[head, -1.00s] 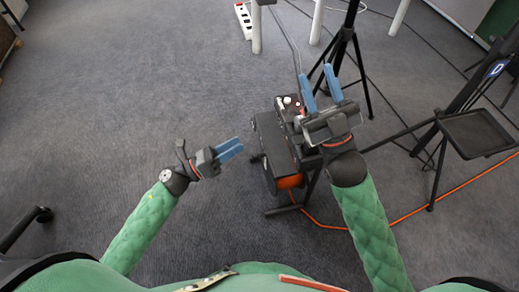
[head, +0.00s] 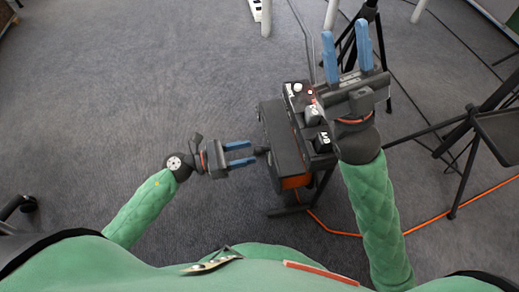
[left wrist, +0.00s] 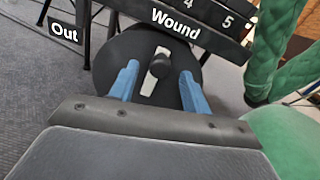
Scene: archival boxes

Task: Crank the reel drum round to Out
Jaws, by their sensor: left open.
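The reel drum (left wrist: 150,45) is a dark round disc on the left side of a dark box (head: 287,143). The "Out" label (left wrist: 65,33) is at upper left in the left wrist view. My left gripper (head: 254,153) is open, pointing at the drum. In the left wrist view, its blue fingers (left wrist: 158,70) stand either side of the knob, with gaps. My right gripper (head: 345,30) is open and empty, above the box's right side.
Black tripod legs (head: 365,45) stand behind the box. A stand with a dark tray (head: 500,132) is at the right. An orange cable (head: 430,222) runs across the floor. The carpet (head: 120,90) left of the box is clear.

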